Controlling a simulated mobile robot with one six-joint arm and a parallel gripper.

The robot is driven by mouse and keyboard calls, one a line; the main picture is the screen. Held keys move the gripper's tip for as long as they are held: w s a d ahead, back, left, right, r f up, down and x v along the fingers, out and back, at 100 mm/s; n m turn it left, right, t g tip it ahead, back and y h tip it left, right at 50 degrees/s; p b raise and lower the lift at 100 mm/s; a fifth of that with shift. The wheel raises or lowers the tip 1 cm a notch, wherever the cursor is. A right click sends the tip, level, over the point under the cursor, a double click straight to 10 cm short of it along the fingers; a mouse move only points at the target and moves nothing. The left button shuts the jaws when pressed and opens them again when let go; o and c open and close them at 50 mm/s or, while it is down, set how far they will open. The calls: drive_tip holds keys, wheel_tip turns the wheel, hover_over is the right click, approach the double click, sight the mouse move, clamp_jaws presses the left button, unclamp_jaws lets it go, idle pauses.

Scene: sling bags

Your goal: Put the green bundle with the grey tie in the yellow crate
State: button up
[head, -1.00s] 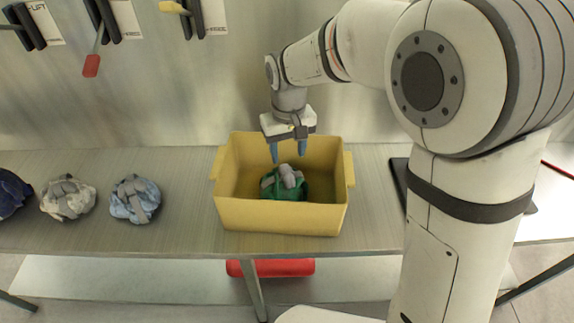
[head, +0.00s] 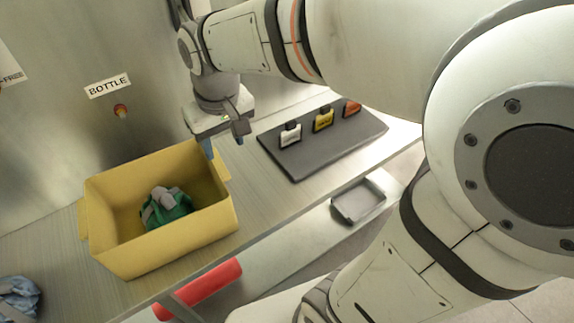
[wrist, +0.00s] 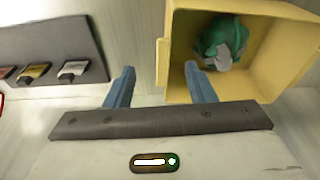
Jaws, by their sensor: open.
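The green bundle with the grey tie (head: 167,208) lies inside the yellow crate (head: 172,250), on its floor. In the wrist view the bundle (wrist: 222,42) also shows inside the crate (wrist: 267,75). My gripper (head: 208,148) is above the shelf by the crate's right rear side in the head view, apart from the bundle. In the wrist view my gripper (wrist: 158,82) has its two blue fingers spread with nothing between them.
A dark board (head: 322,140) with white, yellow and orange tags lies on the shelf to the right. A light blue bundle (head: 18,298) is at the lower left. A red cylinder (head: 200,288) and a grey tray (head: 358,200) are below the shelf top. A BOTTLE sign (head: 108,86) is on the wall.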

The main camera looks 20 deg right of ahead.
drive_tip(key=s+d+f+m+t, duration=0.1)
drive_tip(key=s+d+f+m, duration=0.1)
drive_tip(key=s+d, duration=0.7)
drive_tip(key=shift+s+d+m+t+h, duration=0.3)
drive_tip(key=shift+s+d+m, duration=0.1)
drive_tip(key=shift+m, duration=0.2)
drive_tip(key=shift+c, duration=0.4)
drive_tip(key=shift+c, duration=1.1)
